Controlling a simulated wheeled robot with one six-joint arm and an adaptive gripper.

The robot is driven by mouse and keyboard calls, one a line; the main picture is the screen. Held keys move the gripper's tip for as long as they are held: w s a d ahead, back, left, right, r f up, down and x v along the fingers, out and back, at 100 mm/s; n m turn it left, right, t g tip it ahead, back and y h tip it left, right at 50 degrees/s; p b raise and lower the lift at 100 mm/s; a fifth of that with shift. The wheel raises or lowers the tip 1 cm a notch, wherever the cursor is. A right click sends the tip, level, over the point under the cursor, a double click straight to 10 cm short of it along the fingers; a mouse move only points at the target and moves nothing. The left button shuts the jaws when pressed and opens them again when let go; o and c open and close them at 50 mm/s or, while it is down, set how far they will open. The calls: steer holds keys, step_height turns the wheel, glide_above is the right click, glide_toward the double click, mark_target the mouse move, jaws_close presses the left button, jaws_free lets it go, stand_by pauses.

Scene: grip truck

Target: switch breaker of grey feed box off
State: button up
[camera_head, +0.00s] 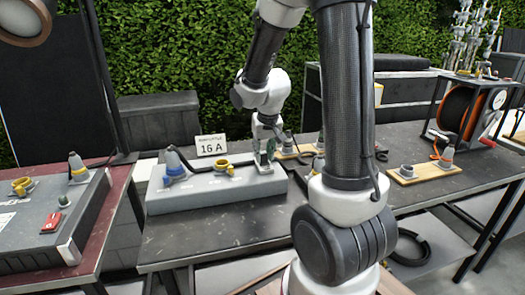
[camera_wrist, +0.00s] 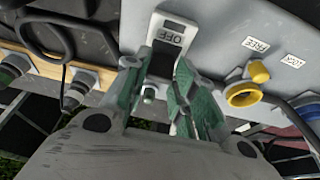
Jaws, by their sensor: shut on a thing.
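The grey feed box (camera_head: 215,197) lies on the dark table left of centre, with a "16 A" sign (camera_head: 211,145) behind it. Its breaker (camera_wrist: 172,30) is a white-framed switch with the word OFF showing in the wrist view. My gripper (camera_head: 265,165) is at the right end of the box top. In the wrist view its green-padded fingers (camera_wrist: 168,72) are on either side of the dark lower part of the breaker, shut on it. The fingers partly hide the breaker lever, so its exact tilt is unclear.
A yellow socket (camera_wrist: 245,92) sits beside the breaker. A blue-grey plug (camera_head: 174,163) stands at the box's left. A wooden board with sockets (camera_head: 425,174) and an orange cable reel (camera_head: 458,108) are to the right. Another grey box (camera_head: 35,225) is on the left table.

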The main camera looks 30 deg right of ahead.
steer(key=shift+s+t, duration=0.2)
steer(key=shift+t, duration=0.1)
steer(key=o, duration=1)
steer(key=shift+r, duration=0.1)
steer(key=v, duration=1.1)
steer(key=shift+s+r, duration=0.2)
steer(key=shift+r, duration=0.15)
